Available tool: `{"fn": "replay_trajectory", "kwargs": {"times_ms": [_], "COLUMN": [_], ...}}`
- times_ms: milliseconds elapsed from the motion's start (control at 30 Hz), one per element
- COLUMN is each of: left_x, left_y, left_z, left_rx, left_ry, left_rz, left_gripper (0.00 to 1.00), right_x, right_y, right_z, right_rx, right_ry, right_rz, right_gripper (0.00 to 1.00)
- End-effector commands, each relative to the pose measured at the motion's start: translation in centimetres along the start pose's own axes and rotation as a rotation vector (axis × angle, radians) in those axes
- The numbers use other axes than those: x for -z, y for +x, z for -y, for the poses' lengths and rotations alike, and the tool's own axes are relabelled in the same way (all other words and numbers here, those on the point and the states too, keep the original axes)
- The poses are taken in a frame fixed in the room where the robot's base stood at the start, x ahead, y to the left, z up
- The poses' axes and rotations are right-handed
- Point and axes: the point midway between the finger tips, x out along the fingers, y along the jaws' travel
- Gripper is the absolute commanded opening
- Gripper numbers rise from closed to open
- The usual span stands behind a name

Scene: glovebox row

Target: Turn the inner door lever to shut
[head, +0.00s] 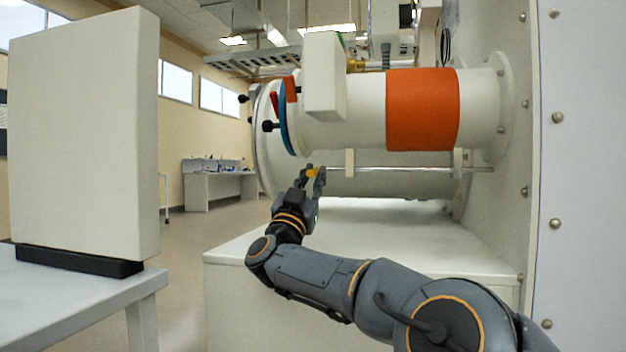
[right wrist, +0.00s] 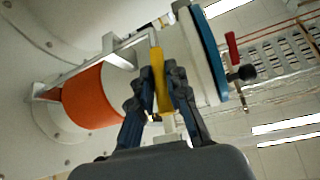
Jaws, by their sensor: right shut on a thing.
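The inner door lever has a yellow handle (head: 312,173) at the free end of a long thin metal rod (head: 410,169). The rod runs along the lower side of the white cylindrical antechamber (head: 360,120). My right gripper (head: 314,170) is shut on the yellow handle. In the right wrist view the yellow handle (right wrist: 160,88) stands between the two fingers of the right gripper (right wrist: 160,78), with a bent metal piece joining it at the top. Part of the handle is hidden by the fingers. My left gripper is not in view.
The antechamber has an orange band (head: 422,109), a blue ring (head: 284,120) and a red handle (head: 273,103) with black knobs near its outer end. A white box-like surface (head: 370,235) lies below. A white panel on a table (head: 85,140) stands at left.

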Motion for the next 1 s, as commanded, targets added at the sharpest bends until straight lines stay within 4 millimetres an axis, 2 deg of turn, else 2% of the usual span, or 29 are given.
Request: {"fn": "replay_trajectory", "kwargs": {"times_ms": [133,167,200,733,867,1000], "left_x": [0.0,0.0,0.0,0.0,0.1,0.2], "left_y": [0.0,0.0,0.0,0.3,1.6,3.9], "left_z": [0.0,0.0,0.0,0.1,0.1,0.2], "left_rx": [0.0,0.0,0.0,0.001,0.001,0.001], "left_ry": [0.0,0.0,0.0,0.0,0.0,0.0], "left_rz": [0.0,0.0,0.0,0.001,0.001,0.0], "left_gripper": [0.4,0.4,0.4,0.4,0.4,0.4], "right_x": [-0.1,-0.2,-0.2,0.2,0.8,1.7], "right_y": [-0.1,-0.1,-0.1,0.1,0.6,1.2], "right_z": [0.1,0.1,0.1,0.0,0.1,0.3], "right_rx": [0.001,0.001,0.001,-0.002,-0.01,-0.025], "right_ry": [-0.001,-0.001,0.0,0.0,-0.003,-0.01], "right_rz": [0.003,0.003,0.004,0.012,0.057,0.146], "right_gripper": [0.0,0.19,0.25,0.25,0.25,0.25]}}
